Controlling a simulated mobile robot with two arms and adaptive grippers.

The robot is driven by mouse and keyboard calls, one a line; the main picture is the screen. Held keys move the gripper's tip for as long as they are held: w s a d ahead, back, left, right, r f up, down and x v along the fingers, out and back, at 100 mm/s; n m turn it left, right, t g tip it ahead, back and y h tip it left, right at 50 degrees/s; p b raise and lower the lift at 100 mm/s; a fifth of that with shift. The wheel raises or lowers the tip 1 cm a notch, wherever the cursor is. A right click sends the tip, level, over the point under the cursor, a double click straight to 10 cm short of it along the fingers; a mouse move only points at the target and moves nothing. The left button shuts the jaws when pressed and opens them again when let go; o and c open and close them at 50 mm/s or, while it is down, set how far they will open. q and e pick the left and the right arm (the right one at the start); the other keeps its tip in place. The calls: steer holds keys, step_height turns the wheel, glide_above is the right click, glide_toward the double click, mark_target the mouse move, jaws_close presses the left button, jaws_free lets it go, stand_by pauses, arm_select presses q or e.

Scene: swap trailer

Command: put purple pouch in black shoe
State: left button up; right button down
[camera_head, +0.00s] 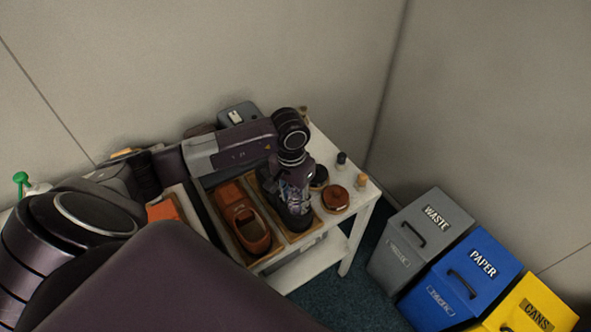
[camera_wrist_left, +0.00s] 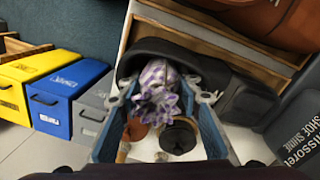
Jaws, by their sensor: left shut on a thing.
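My left gripper (camera_head: 293,192) points down over the black shoe (camera_head: 298,222) on the white table. It is shut on the purple pouch (camera_wrist_left: 158,88), a white and purple patterned bag that sits between its two blue-edged fingers in the left wrist view. The black shoe (camera_wrist_left: 188,50) lies right behind the pouch there, and the pouch overlaps the shoe's opening. I cannot tell how deep the pouch sits in the shoe. The gripper hides much of the shoe in the head view. My right gripper is not in view.
A brown shoe (camera_head: 246,228) stands left of the black one, in a wooden tray (camera_head: 268,258). A round brown tin (camera_head: 335,198), a black tin (camera_head: 319,178) and small bottles stand to the right. Grey (camera_head: 420,230), blue (camera_head: 465,275) and yellow (camera_head: 530,305) bins stand on the floor.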

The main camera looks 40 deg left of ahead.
arm_select(q)
steer(key=shift+s+f, duration=0.1)
steer(key=shift+f, duration=0.1)
steer(key=o, duration=1)
steer(key=shift+c, duration=0.2)
steer(key=shift+r+p, duration=0.35)
steer(key=shift+r, duration=0.15)
steer(key=r+b, duration=0.1)
steer(key=r, duration=0.2)
steer(key=r+b, duration=0.1)
steer(key=r, duration=0.3)
steer(key=r+b, duration=0.1)
steer(key=r, duration=0.2)
steer(key=shift+a+r, duration=0.3)
steer(key=shift+a, duration=0.05)
steer(key=shift+r, duration=0.55)
